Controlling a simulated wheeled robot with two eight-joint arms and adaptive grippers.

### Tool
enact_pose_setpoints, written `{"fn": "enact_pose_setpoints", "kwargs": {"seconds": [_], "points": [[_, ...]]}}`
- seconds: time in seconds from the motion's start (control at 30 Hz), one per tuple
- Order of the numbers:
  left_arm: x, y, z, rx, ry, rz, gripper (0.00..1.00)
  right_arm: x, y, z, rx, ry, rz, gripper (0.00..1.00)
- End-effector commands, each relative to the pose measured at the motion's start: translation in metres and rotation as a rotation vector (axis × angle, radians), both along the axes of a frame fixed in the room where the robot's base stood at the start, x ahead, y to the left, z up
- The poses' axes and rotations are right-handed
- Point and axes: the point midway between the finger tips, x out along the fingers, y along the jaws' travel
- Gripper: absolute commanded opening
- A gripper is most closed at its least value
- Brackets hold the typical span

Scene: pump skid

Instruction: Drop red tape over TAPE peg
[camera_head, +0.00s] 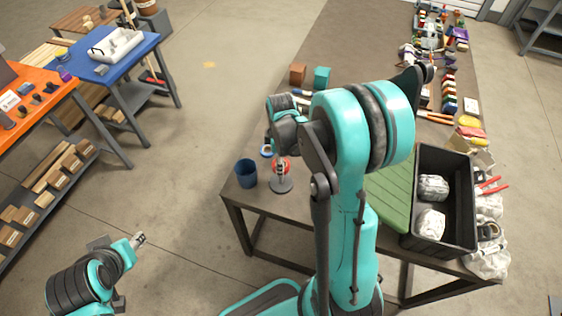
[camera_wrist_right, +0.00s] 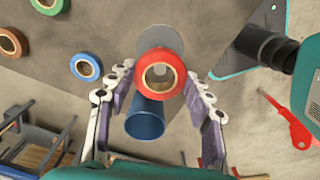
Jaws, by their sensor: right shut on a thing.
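The red tape roll (camera_head: 281,164) is in my right gripper (camera_head: 279,154), at the near left part of the table. In the right wrist view the red roll (camera_wrist_right: 160,55) sits between the two fingers (camera_wrist_right: 160,88), its hole facing the camera. The grey TAPE peg stand (camera_head: 281,185) is directly below the roll in the head view. In the wrist view part of the grey stand (camera_wrist_right: 161,36) shows behind the roll.
A blue cup (camera_head: 246,173) stands just left of the stand. A blue tape roll (camera_head: 266,151) lies behind it; brown (camera_wrist_right: 12,43) and green (camera_wrist_right: 46,4) rolls show in the wrist view. A black bin (camera_head: 428,207) and green board (camera_head: 390,195) are to the right.

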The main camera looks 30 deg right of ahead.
Motion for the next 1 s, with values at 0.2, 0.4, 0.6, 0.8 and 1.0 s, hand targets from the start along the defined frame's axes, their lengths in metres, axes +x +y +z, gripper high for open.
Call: {"fn": "enact_pose_setpoints", "kwargs": {"seconds": [0.2, 0.4, 0.6, 0.8, 1.0], "points": [[0.0, 0.0, 0.0, 0.0, 0.0, 0.0, 0.4, 0.0, 0.0, 0.0, 0.0, 0.0, 0.0, 0.75], [0.0, 0.0, 0.0, 0.0, 0.0, 0.0, 0.4, 0.0, 0.0, 0.001, 0.0, 0.0, 0.0, 0.75], [0.0, 0.0, 0.0, 0.0, 0.0, 0.0, 0.4, 0.0, 0.0, 0.021, 0.0, 0.0, 0.0, 0.75], [0.0, 0.0, 0.0, 0.0, 0.0, 0.0, 0.4, -0.001, 0.0, 0.065, 0.0, 0.0, 0.0, 0.75], [0.0, 0.0, 0.0, 0.0, 0.0, 0.0, 0.4, 0.0, 0.0, 0.102, 0.0, 0.0, 0.0, 0.75]]}}
